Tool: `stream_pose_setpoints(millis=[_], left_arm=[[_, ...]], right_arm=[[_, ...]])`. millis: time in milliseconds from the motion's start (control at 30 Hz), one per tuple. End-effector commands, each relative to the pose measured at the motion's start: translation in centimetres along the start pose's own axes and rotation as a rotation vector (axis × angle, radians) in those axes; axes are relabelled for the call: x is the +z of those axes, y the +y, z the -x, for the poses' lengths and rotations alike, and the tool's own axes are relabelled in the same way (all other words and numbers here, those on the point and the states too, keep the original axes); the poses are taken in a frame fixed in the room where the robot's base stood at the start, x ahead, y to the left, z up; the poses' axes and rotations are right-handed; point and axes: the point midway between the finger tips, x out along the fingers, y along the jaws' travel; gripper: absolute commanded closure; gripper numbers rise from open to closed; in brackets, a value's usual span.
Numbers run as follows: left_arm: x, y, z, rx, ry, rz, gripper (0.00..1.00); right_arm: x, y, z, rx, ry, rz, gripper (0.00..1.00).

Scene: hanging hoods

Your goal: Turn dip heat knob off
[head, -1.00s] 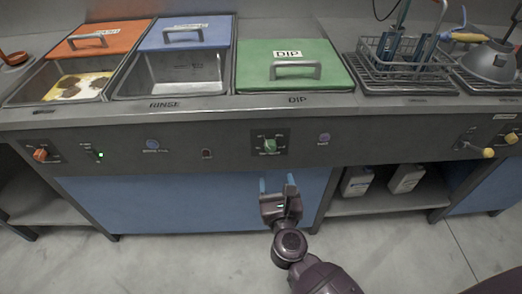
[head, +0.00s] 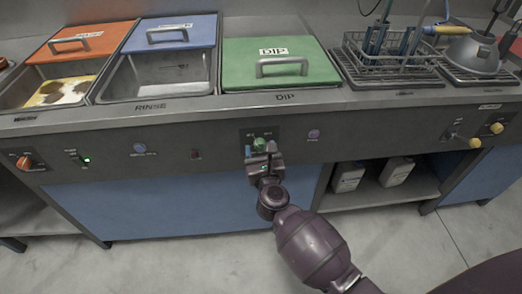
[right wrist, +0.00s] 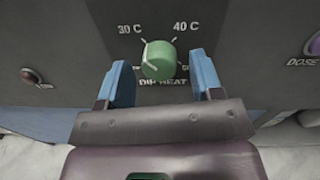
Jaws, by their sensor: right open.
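The green dip heat knob (head: 259,143) is on the dark front panel below the green DIP lid. In the right wrist view the knob (right wrist: 158,60) has a white pointer line on its left part. "30 C" is printed to its upper left, "40 C" to its upper right and "DIP HEAT" below. My right gripper (head: 260,151) is open and empty, with a blue finger on each side of the knob in the picture. I see no contact. The fingers hide parts of the dial markings. My left gripper is not in view.
A red button (head: 196,155) and a purple dose button (head: 314,134) flank the knob's plate. The counter (head: 190,110) overhangs above. The floor in front is clear.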

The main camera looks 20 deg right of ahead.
Motion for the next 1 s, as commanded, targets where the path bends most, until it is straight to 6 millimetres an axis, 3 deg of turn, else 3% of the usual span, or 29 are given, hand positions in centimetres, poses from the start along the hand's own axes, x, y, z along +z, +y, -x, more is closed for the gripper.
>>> stream_pose_setpoints(millis=[233, 533, 1000], left_arm=[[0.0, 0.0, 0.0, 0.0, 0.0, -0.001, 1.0], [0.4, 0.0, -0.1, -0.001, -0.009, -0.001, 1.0], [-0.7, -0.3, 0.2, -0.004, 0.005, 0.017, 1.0]], right_arm=[[0.0, 0.0, 0.0, 0.0, 0.0, 0.001, 0.43], [0.0, 0.0, 0.0, 0.0, 0.0, 0.001, 0.89], [0.5, -0.1, 0.0, -0.001, 0.002, 0.119, 0.89]])
